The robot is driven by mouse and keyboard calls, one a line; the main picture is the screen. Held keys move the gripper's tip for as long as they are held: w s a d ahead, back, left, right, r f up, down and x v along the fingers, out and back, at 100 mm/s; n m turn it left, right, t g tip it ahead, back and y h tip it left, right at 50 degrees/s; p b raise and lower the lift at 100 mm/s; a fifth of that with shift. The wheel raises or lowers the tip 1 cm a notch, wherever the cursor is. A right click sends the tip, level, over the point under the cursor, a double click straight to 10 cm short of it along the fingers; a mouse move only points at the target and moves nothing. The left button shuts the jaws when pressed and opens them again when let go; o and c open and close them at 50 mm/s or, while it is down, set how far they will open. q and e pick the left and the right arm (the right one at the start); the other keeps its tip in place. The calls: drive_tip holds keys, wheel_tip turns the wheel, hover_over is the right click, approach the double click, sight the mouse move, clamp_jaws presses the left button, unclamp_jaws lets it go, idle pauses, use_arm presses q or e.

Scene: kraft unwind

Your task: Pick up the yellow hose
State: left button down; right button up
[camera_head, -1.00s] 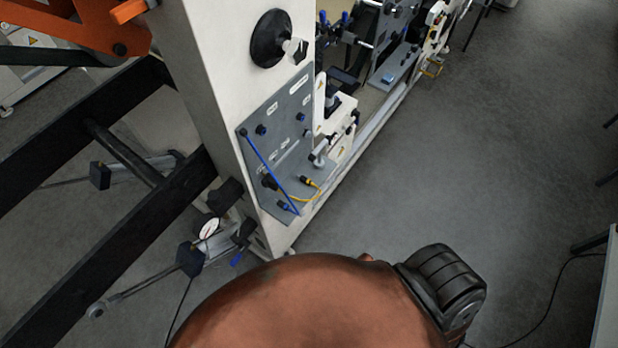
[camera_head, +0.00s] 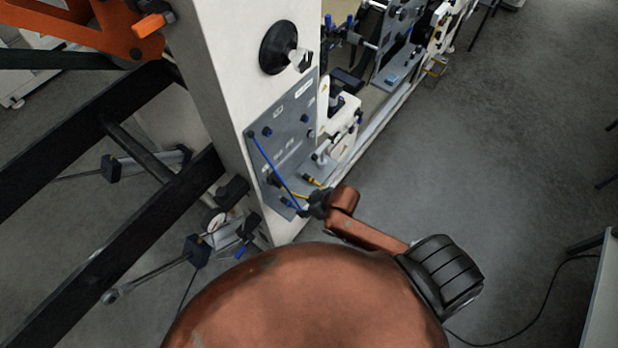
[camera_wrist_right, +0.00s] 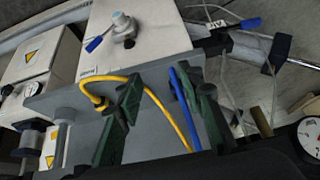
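The yellow hose (camera_wrist_right: 110,79) bends out from the panel in the right wrist view. It passes behind one finger and runs on through the gap between the fingers. In the head view only short parts of the yellow hose (camera_head: 319,186) show beside my gripper. My right gripper (camera_head: 318,204) is at the lower corner of the grey panel. In the right wrist view its two green fingers (camera_wrist_right: 167,92) are spread apart, with nothing clamped between them. My left gripper is not in view.
A blue hose (camera_wrist_right: 182,98) runs close beside the right-hand finger; it also crosses the grey panel (camera_head: 292,125) in the head view. A pressure gauge (camera_wrist_right: 308,137) is at the wrist view's right edge. Open floor (camera_head: 510,130) lies right of the machine.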

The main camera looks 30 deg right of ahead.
drive_tip(key=shift+n+y, duration=0.3)
drive_tip(key=shift+n, duration=0.5)
drive_tip(key=w+r, duration=0.1)
drive_tip(key=w+a+r, duration=0.1)
drive_tip(key=w, duration=0.1)
drive_tip(key=shift+w+a, duration=0.2)
drive_tip(key=shift+w, duration=0.1)
drive_tip(key=shift+w+d+r+g, duration=0.3)
drive_tip(key=shift+w+d+g, duration=0.1)
drive_tip(key=shift+w+d, duration=0.2)
drive_tip(key=m+h, duration=0.1)
approach(311, 178)
drive_tip(key=shift+w+a+f+g+p, duration=0.15)
drive_tip(key=shift+w+f+g+p, duration=0.2)
drive_tip(key=shift+f, duration=0.2)
drive_tip(key=x, duration=0.7)
drive_tip(key=shift+w, duration=0.1)
drive_tip(key=shift+c, duration=0.4)
clamp_jaws()
